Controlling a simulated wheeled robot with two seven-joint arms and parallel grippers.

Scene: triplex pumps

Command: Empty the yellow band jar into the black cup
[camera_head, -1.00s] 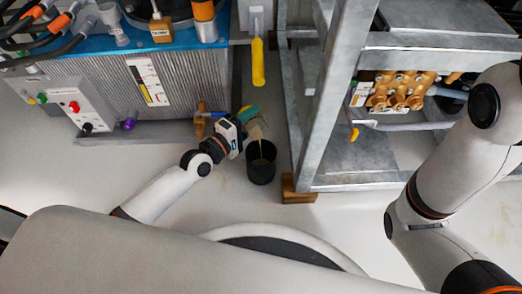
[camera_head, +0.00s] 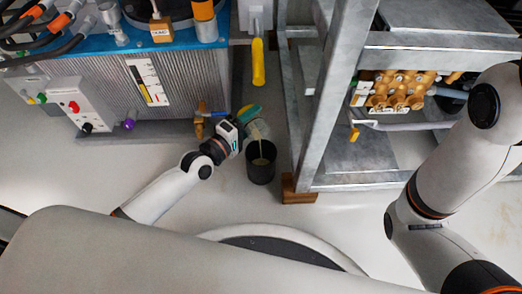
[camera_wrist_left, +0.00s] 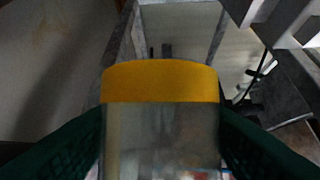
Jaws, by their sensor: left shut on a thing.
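The yellow band jar (camera_head: 258,130) is tilted mouth-down above the black cup (camera_head: 261,172) in the head view. A thin pale stream runs from it into the cup. My left gripper (camera_head: 247,119) is shut on the jar, with teal fingers around its side. In the left wrist view the clear jar (camera_wrist_left: 162,135) with its yellow band (camera_wrist_left: 160,82) fills the middle, between the dark fingers at both sides. The cup stands upright on the floor; how much it holds is hard to tell. My right arm shows at the right, but its gripper is out of view.
A grey metal frame (camera_head: 335,110) on a wooden block (camera_head: 299,190) stands just right of the cup. A ribbed tank (camera_head: 100,95) with a brass valve (camera_head: 199,128) is at the left, close to my left wrist. Floor in front of the cup is clear.

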